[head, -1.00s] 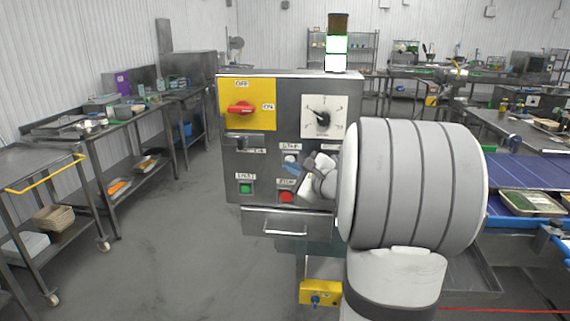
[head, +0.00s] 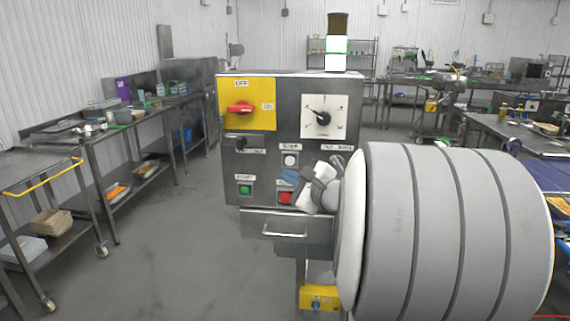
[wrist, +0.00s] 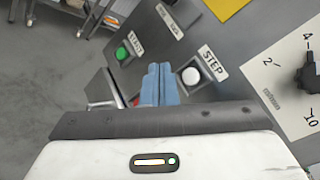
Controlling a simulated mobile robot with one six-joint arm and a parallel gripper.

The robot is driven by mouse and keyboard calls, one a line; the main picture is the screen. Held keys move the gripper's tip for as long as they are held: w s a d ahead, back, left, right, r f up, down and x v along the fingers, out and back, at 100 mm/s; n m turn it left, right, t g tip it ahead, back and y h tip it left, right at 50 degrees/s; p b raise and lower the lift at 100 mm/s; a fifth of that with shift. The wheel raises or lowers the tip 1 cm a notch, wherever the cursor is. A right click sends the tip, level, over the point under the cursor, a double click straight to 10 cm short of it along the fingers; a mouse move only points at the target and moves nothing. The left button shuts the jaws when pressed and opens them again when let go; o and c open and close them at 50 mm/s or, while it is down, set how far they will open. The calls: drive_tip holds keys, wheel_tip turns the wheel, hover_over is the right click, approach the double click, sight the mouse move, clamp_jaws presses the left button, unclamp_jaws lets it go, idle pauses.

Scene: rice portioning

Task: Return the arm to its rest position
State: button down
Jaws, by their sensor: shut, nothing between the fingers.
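My gripper (wrist: 160,85) shows in the wrist view as two blue fingers side by side, shut and empty. It points toward the control panel, between the green start button (wrist: 122,53) and the white step button (wrist: 191,76). In the head view my gripper (head: 289,177) is small and partly hidden behind my arm. It appears in front of the panel of the grey machine (head: 290,110), between the white and red buttons. I cannot tell whether it touches the panel. My large grey arm link fills the lower right of the head view.
The machine has a red switch (head: 240,108) on a yellow plate, a dial (head: 323,116) and a drawer (head: 285,230). Steel tables (head: 120,125) and a cart (head: 45,185) stand at the left. The floor (head: 180,240) between them and the machine is clear.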

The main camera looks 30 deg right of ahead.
drive_tip(key=shift+a, duration=0.1)
idle(0.5)
drive_tip(key=s+a+f+n+g+y, duration=0.1)
drive_tip(key=s+a+f+n+g, duration=0.25)
drive_tip(key=a, duration=0.25)
drive_tip(key=s+a+f+n+g+y, duration=0.25)
drive_tip(key=s+a+n, duration=0.2)
drive_tip(key=a, duration=0.25)
drive_tip(key=s+a+f+n+g, duration=0.3)
drive_tip(key=a+n+g, duration=0.1)
drive_tip(key=a+n, duration=0.15)
drive_tip(key=s+f+n+g+h, duration=0.2)
drive_tip(key=s+f+n+h, duration=0.1)
drive_tip(key=s+n, duration=0.2)
drive_tip(key=s+d+f+n+g+h, duration=0.1)
drive_tip(key=s+f+n+g+h, duration=0.1)
drive_tip(key=s, duration=0.5)
drive_tip(key=shift+s+d+f+n+h, duration=0.3)
drive_tip(key=shift+f+n+h, duration=0.6)
drive_tip(key=shift+n, duration=0.75)
drive_tip(key=shift+s+a+r, duration=0.1)
drive_tip(key=shift+s, duration=0.05)
